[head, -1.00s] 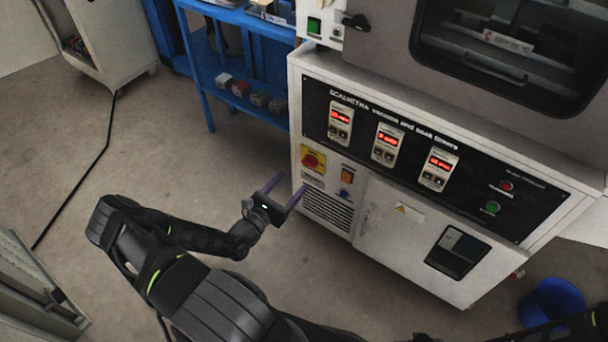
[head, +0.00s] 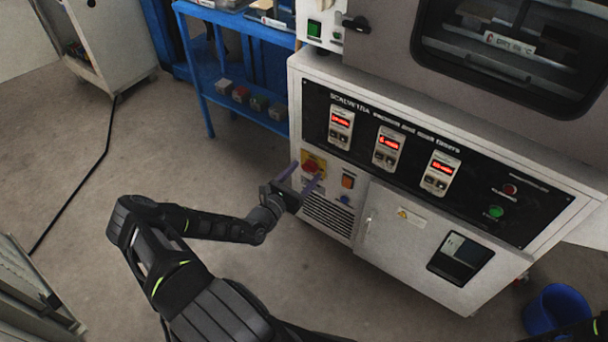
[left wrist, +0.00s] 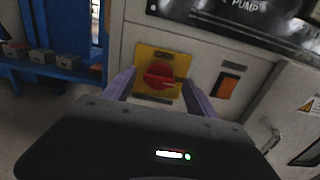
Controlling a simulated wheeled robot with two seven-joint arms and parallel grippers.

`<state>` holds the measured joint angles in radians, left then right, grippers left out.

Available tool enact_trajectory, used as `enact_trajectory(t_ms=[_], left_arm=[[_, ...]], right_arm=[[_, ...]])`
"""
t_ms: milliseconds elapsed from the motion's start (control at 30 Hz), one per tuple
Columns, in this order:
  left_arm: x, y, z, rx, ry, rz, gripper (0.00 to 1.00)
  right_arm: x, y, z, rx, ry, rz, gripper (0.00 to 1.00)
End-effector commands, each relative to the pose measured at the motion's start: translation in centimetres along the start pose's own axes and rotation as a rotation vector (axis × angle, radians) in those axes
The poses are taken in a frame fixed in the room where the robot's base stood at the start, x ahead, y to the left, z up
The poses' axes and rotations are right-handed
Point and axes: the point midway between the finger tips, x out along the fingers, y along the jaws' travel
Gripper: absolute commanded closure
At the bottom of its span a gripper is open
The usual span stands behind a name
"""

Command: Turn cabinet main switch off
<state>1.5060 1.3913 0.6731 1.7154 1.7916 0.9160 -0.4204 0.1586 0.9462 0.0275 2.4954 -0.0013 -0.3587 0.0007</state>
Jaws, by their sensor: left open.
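The main switch is a red rotary knob (left wrist: 159,76) on a yellow plate (left wrist: 176,54) on the cabinet's front panel. In the head view the red knob (head: 312,165) is at the left end of the white cabinet (head: 384,228). My left gripper (head: 303,176) is open in front of the switch. In the left wrist view its two purple fingers (left wrist: 158,92) stand to either side of the knob. I cannot tell whether they touch it. My right gripper cannot be made out in the head view.
An orange rocker switch (head: 347,181) sits just right of the main switch, above a vent grille (head: 328,214). A blue shelf (head: 262,118) with several small boxes stands left of the cabinet. A blue bucket (head: 556,308) is at lower right. Open floor lies left of my arm.

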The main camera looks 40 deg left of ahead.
Motion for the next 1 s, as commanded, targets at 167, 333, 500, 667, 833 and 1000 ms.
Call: enact_trajectory(t_ms=[167,333,500,667,833,1000], left_arm=[[0.39,0.02,0.03,0.0,0.0,0.0,0.34],[0.36,0.01,0.04,0.0,0.0,0.0,0.36],[0.35,0.01,0.04,0.0,0.0,0.0,0.5],[0.34,0.01,0.03,0.0,0.0,0.0,0.63],[0.33,-0.01,0.03,0.0,0.0,0.0,0.77],[0.33,-0.02,0.03,0.0,0.0,0.0,0.91]], right_arm=[[0.06,0.02,0.0,0.0,0.0,0.0,0.64],[0.05,0.02,0.01,0.0,0.0,0.0,0.64],[0.05,0.02,0.0,0.0,0.0,0.0,0.64],[0.05,0.02,0.0,0.0,0.0,0.0,0.64],[0.05,0.02,0.0,0.0,0.0,0.0,0.64],[0.05,0.02,0.0,0.0,0.0,0.0,0.64]])
